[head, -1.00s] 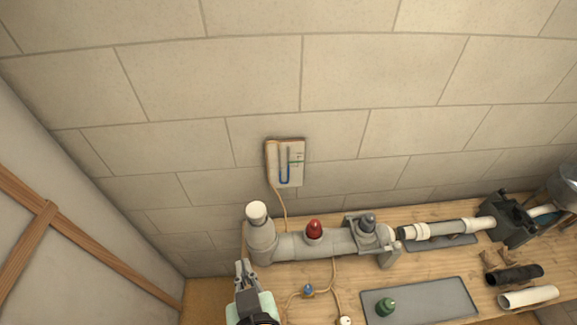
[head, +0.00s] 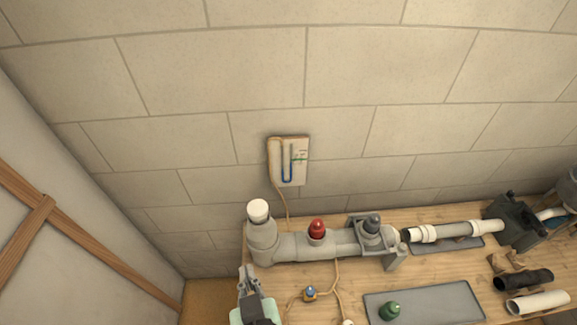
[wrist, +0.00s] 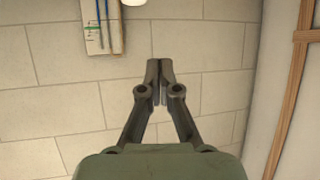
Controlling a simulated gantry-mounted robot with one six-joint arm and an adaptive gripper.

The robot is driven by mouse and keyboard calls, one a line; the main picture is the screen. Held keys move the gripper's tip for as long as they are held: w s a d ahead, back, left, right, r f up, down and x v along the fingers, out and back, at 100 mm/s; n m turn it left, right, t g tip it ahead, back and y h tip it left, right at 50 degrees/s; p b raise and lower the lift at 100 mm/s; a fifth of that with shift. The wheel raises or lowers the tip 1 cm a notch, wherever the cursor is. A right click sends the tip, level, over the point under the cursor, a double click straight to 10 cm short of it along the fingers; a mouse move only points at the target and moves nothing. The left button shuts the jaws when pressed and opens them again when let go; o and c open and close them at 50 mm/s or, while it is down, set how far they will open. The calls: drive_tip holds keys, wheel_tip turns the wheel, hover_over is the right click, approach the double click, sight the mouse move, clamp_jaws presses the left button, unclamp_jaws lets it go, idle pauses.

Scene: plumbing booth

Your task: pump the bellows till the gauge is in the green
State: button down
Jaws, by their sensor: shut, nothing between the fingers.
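The gauge (head: 288,161) is a pale wall panel with a U-shaped tube of blue liquid and a small green mark by its right leg. It also shows upside down in the wrist view (wrist: 103,25). The liquid's exact level against the mark is too small to read. My gripper (head: 247,272) is near the bench's left end, just below the left end of the grey pipe. In the wrist view its fingers (wrist: 160,68) are shut and empty. I cannot make out the bellows for certain; a pale rounded thing (head: 347,322) is cut off at the bottom edge.
The grey pipe (head: 290,245) has a white-capped upright (head: 258,211) and a red plug (head: 317,230). Tan tubing links the gauge and a blue-topped fitting (head: 309,292). A green plug (head: 390,310) sits on a grey mat (head: 440,302). Loose pipes lie right.

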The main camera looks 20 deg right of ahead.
drive_tip(key=shift+f+b, duration=0.95)
drive_tip(key=shift+f, duration=0.7)
drive_tip(key=shift+r, duration=0.1)
wheel_tip(320, 180, up, 8)
drive_tip(key=p, duration=0.8)
drive_tip(key=shift+f, duration=0.25)
wheel_tip(320, 180, up, 9)
drive_tip(key=p, duration=0.6)
